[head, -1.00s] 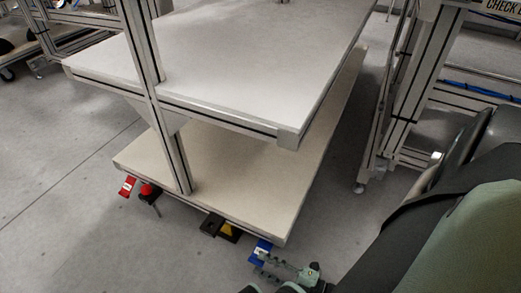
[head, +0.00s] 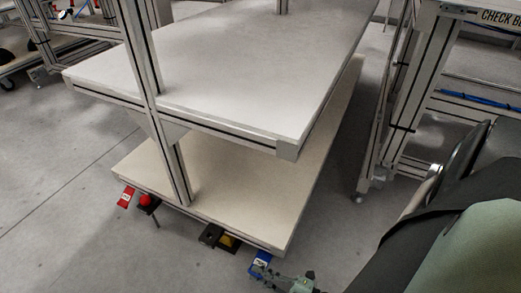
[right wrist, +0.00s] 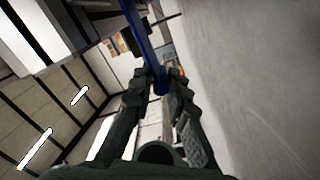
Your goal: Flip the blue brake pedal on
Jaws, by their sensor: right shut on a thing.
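The blue brake pedal (head: 260,264) sits at the front edge of the cart's lower shelf, near its right corner. My right gripper (head: 269,275) is at this pedal, low beside the shelf edge. In the right wrist view, the blue pedal (right wrist: 155,62) runs down as a long bar, and its end lies between the fingertips of my right gripper (right wrist: 160,82). The fingers are shut on it. The gripper hides part of the pedal in the head view. My left gripper is not in view.
The cart has an upper shelf (head: 220,70) and a lower shelf (head: 245,180). A red pedal (head: 126,197) and a black and yellow part (head: 228,241) stick out along the lower edge. A metal-framed bench (head: 410,110) stands at the right. Bare floor lies at left.

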